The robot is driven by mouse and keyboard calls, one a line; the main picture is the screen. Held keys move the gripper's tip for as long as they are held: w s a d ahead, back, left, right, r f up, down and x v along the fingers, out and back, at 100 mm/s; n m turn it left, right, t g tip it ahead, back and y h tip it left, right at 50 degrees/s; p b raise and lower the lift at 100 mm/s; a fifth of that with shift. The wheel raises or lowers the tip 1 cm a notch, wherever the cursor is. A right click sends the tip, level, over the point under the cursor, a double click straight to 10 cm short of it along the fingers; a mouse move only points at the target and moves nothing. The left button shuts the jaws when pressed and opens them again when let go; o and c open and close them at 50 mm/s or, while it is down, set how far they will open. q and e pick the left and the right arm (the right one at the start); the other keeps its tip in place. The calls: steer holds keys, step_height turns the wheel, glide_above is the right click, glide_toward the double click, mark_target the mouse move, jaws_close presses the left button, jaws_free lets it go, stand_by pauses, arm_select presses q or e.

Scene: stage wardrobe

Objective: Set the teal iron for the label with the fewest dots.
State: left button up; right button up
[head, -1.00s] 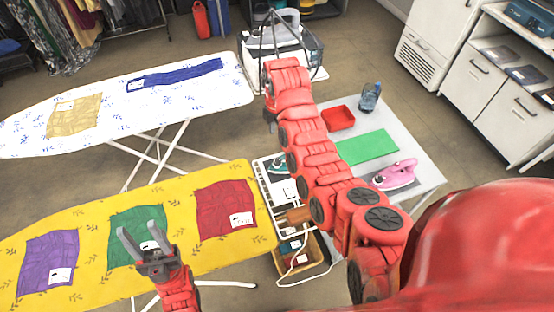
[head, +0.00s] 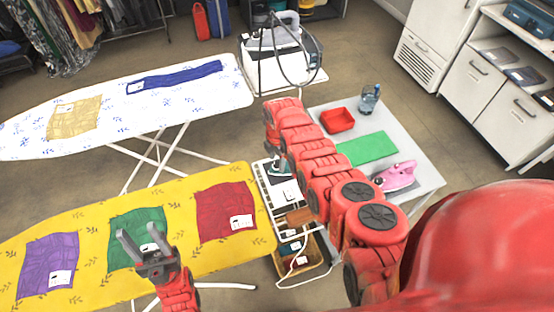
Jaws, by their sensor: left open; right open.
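The teal iron (head: 278,170) stands on the white rack beside the yellow board's right end, partly hidden by my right arm. My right gripper (head: 283,160) is low over the iron; only a small grey part shows, and I cannot tell whether it touches. My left gripper (head: 141,236) is open and empty over the green cloth (head: 125,225). White labels lie on the purple cloth's corner (head: 60,277), the green cloth (head: 150,243) and the red cloth (head: 241,222). Labels also lie on the tan cloth (head: 70,107) and blue cloth (head: 136,86). Their dots are too small to read.
The yellow board (head: 190,262) and white board (head: 110,92) fill the left. A basket (head: 312,268) and white cord lie near the rack.

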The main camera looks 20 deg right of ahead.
steer(key=shift+f, duration=0.1)
jaws_close()
stand_by(0.3)
steer(key=shift+m, duration=0.4)
steer(key=shift+w+m+b, duration=0.1)
steer(key=shift+m+b, duration=0.35)
steer(key=shift+m, duration=0.15)
steer(key=m+b, duration=0.1)
steer(key=m, duration=0.1)
steer(key=shift+f+m+b, duration=0.2)
steer(key=shift+m+b, duration=0.1)
steer(key=shift+b, duration=0.05)
steer(key=m+b, duration=0.4)
steer(key=shift+r+m+b, duration=0.15)
steer(key=shift+m+b, duration=1)
steer(key=shift+m, duration=0.45)
steer(key=shift+r, duration=0.1)
